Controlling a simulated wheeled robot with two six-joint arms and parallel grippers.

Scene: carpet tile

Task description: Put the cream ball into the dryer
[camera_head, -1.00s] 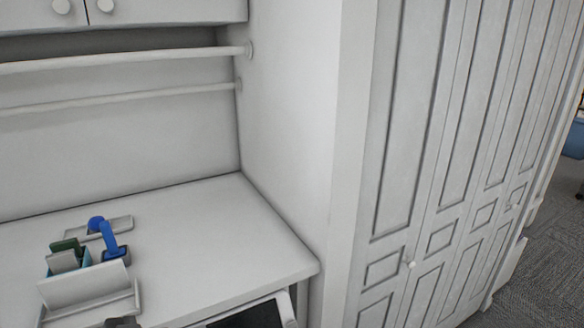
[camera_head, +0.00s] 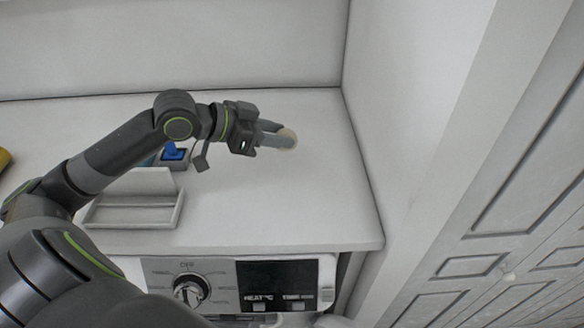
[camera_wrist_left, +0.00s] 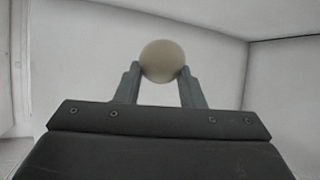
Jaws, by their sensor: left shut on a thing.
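The cream ball (camera_head: 287,137) is held between the fingertips of my left gripper (camera_head: 282,139), above the white counter toward its right part. In the left wrist view the ball (camera_wrist_left: 161,61) sits between the tips of the two grey fingers (camera_wrist_left: 160,78), which are shut on it. The dryer (camera_head: 215,283) is below the counter's front edge; its control panel with a round dial and a dark display shows. The dryer's door and opening are out of view. My right gripper is not in view.
A white tray or holder (camera_head: 133,214) stands on the counter (camera_head: 300,205) left of centre. A blue object (camera_head: 173,152) is behind it, partly hidden by my arm. A side wall (camera_head: 408,130) and panelled cabinet doors (camera_head: 520,190) bound the right. The right of the counter is clear.

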